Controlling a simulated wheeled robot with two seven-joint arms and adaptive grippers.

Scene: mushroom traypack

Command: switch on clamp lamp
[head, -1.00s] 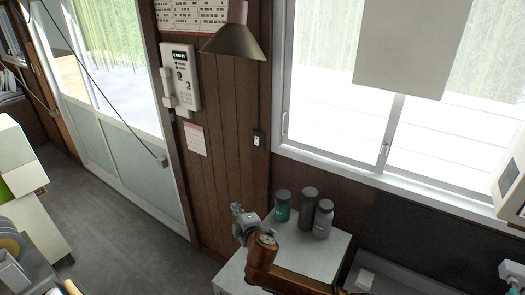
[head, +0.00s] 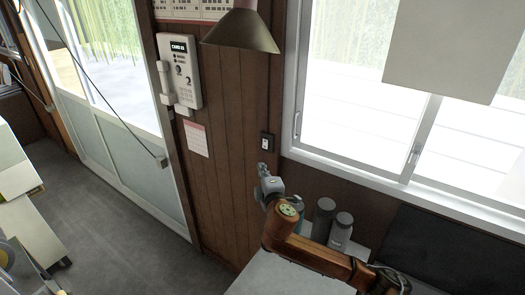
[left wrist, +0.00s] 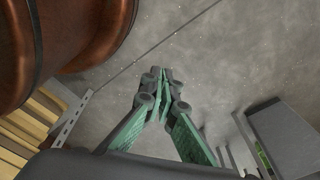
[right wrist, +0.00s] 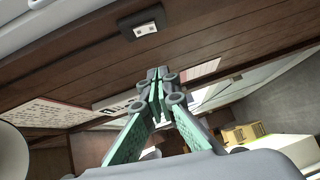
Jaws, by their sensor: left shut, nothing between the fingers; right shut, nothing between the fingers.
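The lamp (head: 242,30) with a dark conical shade hangs at the top of the head view; its clamp is not visible. A small dark wall switch with a light rocker (head: 266,142) is on the wood panelling below it, left of the window; it also shows at the top of the right wrist view (right wrist: 143,24). My right gripper (head: 263,168) is shut and empty, just below the switch in the head view; no contact is visible. My left gripper (left wrist: 166,82) is shut and empty above the grey floor in the left wrist view.
A wall phone (head: 182,75) and a pink-edged sheet (head: 196,139) are left of the switch. The window frame (head: 287,120) is close on its right. Several bottles (head: 340,230) stand on a white cabinet (head: 265,278) beneath my right arm.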

